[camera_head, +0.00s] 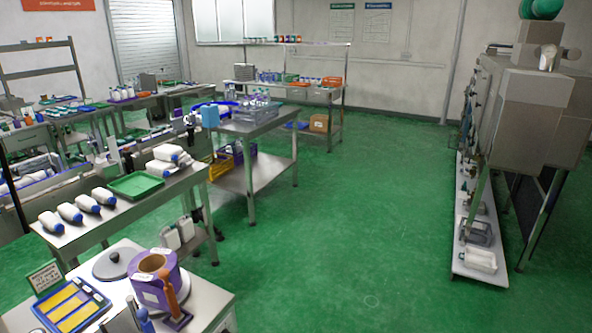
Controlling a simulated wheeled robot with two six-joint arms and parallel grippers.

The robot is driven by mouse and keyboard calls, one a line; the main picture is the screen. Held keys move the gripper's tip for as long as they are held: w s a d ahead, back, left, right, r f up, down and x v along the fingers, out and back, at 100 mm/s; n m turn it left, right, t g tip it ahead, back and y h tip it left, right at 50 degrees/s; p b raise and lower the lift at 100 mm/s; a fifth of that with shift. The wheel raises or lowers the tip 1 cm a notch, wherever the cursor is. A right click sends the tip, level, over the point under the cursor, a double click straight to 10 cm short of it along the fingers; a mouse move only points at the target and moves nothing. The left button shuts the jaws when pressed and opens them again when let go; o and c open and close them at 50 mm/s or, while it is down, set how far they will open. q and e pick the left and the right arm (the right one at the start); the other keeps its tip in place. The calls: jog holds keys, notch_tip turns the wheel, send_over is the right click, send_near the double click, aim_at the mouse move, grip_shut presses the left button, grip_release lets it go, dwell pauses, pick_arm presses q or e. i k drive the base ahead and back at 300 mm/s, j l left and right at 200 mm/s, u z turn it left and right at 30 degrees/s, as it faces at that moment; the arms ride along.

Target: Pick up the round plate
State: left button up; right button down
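A grey round plate (107,267) with a small raised knob at its middle lies flat on the near white-topped table (210,297) at the lower left. It is just left of and behind a purple block (152,293) with a brown ring-shaped opening on top. The plate's top face shows almost whole. Neither of my grippers shows in the head view, so I see nothing touching the plate.
A blue-edged tray with yellow strips (72,306) and a small sign (45,277) stand left of the plate. An orange-brown upright handle (168,295) stands in front of the purple block. A bench with white bottles (103,196) lies behind. Green floor (350,220) is open to the right.

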aim_at(113, 264)
jog(key=u, duration=1.35)
jog(key=l, duration=1.05)
jog(key=i+z, duration=0.05)
